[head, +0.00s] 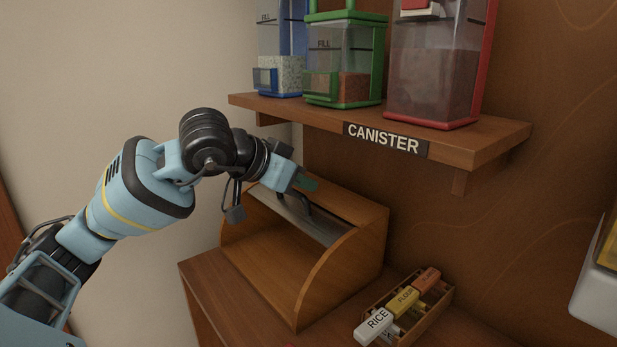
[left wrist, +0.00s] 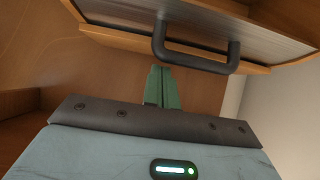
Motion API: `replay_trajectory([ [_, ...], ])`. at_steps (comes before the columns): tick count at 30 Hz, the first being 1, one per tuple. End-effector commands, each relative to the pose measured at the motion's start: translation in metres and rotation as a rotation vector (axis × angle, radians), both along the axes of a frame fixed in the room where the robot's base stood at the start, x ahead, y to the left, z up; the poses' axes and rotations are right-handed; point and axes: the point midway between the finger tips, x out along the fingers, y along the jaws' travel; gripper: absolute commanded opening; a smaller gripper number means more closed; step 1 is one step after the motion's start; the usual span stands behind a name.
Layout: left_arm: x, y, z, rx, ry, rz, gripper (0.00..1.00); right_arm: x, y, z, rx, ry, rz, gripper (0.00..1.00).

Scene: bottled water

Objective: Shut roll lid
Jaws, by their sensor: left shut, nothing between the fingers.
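A wooden bread box (head: 340,273) with curved sides stands on the wooden counter, its front open and its inside empty as far as I see. Its grey slatted roll lid (head: 290,216) is rolled up near the top, with a dark bar handle (head: 308,201) on it. In the left wrist view the handle (left wrist: 195,61) and the lid's slats (left wrist: 190,20) show close by. My left gripper (head: 307,182) is shut and empty, with its green fingertips (left wrist: 163,75) beside the handle. I cannot tell whether they touch it. My right gripper is not in view.
A wooden shelf (head: 480,147) labelled CANISTER hangs above the box, holding blue, green (head: 343,62) and red (head: 435,75) canisters. A small rack (head: 437,308) of labelled spice containers sits right of the box. A white object (head: 598,285) is at the right edge.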

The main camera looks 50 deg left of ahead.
Motion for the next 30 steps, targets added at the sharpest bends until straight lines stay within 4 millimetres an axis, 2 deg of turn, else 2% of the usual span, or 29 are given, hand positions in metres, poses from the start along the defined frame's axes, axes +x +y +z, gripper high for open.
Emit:
replay_trajectory([
  [8,-0.006,0.0,-0.004,0.0,0.0,-0.001,0.0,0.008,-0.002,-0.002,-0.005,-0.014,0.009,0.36],
  [20,-0.006,0.0,-0.004,0.001,-0.003,-0.001,0.0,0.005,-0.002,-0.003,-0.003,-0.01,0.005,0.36],
  [30,-0.004,0.0,-0.008,-0.003,-0.045,0.0,0.0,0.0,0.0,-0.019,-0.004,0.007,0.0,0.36],
])
